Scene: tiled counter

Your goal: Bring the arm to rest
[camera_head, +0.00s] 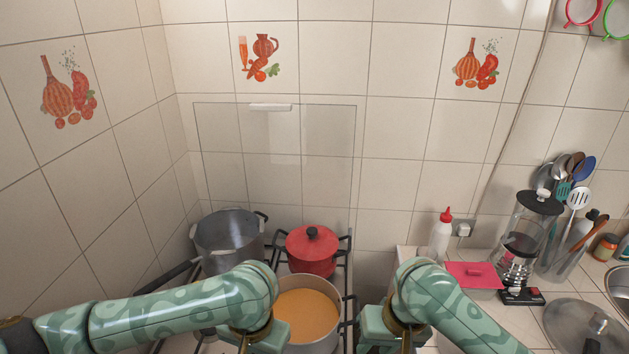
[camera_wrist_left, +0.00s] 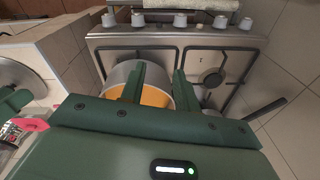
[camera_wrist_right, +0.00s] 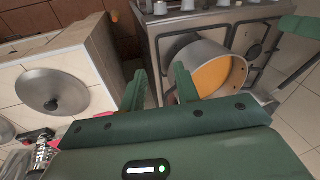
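Both green patterned arms reach in from the bottom of the head view, with their wrists bent down on either side of a pot of orange soup (camera_head: 307,313). My left gripper (camera_wrist_left: 159,72) is open in the left wrist view. Its fingers hang over the soup pot, with nothing between them but the view of the pot below. My right gripper (camera_wrist_right: 159,70) is open and empty in the right wrist view, beside the pot and over the gap between stove and counter. The fingertips are hidden in the head view.
A grey pot (camera_head: 228,236) and a lidded red pot (camera_head: 311,248) stand on the stove's back part. The right counter holds a squeeze bottle (camera_head: 441,234), a pink-lidded box (camera_head: 474,276), a coffee maker (camera_head: 524,240), utensils and a pot lid (camera_wrist_right: 52,91).

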